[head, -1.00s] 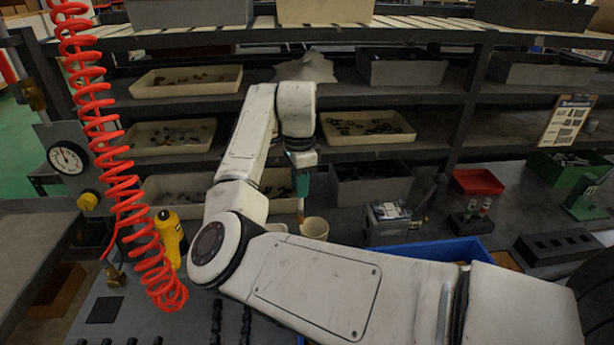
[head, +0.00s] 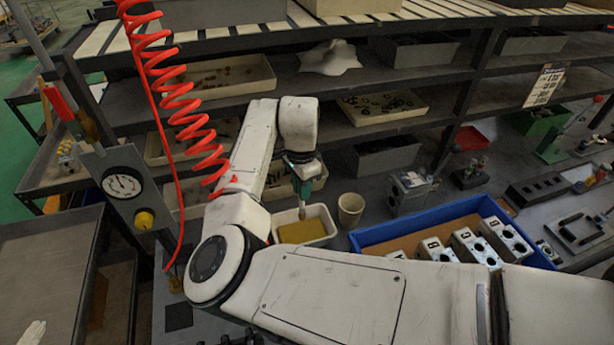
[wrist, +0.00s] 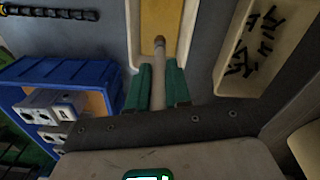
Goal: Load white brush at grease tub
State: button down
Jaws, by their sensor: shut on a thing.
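My gripper (head: 304,182), with green fingers, is shut on a pale brush (head: 301,210) that points down. In the wrist view the brush (wrist: 159,68) stands between the two green fingers (wrist: 158,88), its brownish tip at the near end of the grease. The grease tub (head: 333,228) is a cream, open tray with yellow grease (head: 302,231) inside. It shows in the wrist view too (wrist: 133,30), beyond the fingers. The brush tip is over the tub's back part in the head view. I cannot tell whether it touches the grease.
A cream cup (head: 350,207) stands right of the tub. A blue bin (head: 368,237) holds several lettered valve blocks (head: 435,247). A cream bin (wrist: 229,60) with black parts lies beside the tub.

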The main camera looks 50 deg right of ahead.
aim_at(302, 212)
jog(key=shift+f+b, duration=2.5)
jog(key=shift+f, duration=0.5)
jog(key=shift+s+f, duration=0.1)
jog(key=shift+f, duration=0.5)
jog(key=shift+r, duration=0.1)
jog(key=shift+r+p, duration=2.5)
jog(key=shift+r, duration=0.95)
